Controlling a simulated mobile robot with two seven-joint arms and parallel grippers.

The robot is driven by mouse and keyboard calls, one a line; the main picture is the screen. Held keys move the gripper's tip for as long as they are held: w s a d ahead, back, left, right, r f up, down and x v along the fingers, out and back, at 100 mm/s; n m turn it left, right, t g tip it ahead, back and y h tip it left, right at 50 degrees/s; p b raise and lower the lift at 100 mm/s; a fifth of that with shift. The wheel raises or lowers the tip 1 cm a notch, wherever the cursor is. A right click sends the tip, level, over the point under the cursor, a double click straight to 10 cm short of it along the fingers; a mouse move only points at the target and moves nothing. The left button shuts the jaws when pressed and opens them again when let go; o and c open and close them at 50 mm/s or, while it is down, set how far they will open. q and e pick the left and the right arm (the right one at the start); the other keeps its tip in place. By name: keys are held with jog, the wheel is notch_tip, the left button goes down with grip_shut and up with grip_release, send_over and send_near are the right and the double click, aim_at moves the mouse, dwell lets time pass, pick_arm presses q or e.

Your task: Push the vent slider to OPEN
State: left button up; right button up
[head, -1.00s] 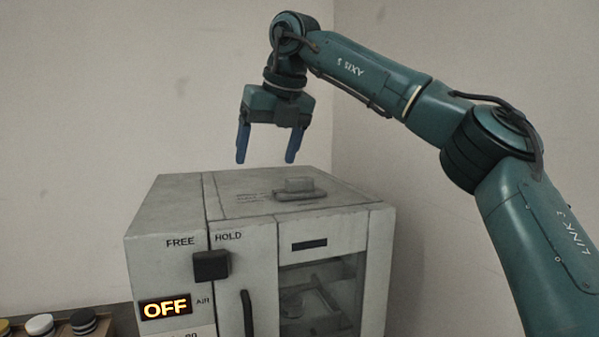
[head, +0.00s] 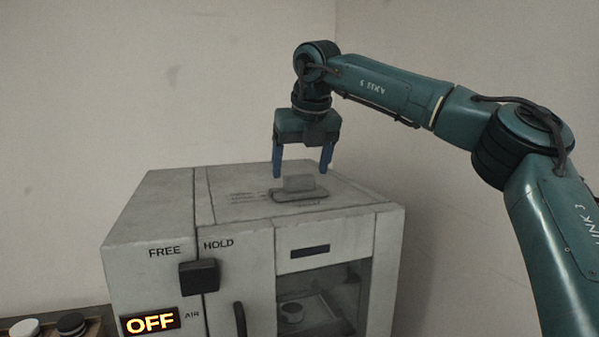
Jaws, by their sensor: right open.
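The vent slider (head: 299,184) is a small grey block in a slot plate on top of a pale grey cabinet (head: 232,185). Lettering beside the slot is too small to read. My right gripper (head: 303,176) has blue fingers pointing down and is open and empty. In the picture its fingertips lie either side of the slider block, at about its top edge; I cannot tell whether they touch it. My left gripper is not in view.
The cabinet front has a dark knob (head: 199,276) under FREE and HOLD, a lit OFF display (head: 150,321), a dark door handle (head: 240,319) and a glazed window. Dark and white round caps (head: 71,324) stand at lower left. Walls stand behind.

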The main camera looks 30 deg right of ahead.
aim_at(299, 185)
jog(key=shift+x, duration=1.4)
jog(key=shift+c, duration=0.3)
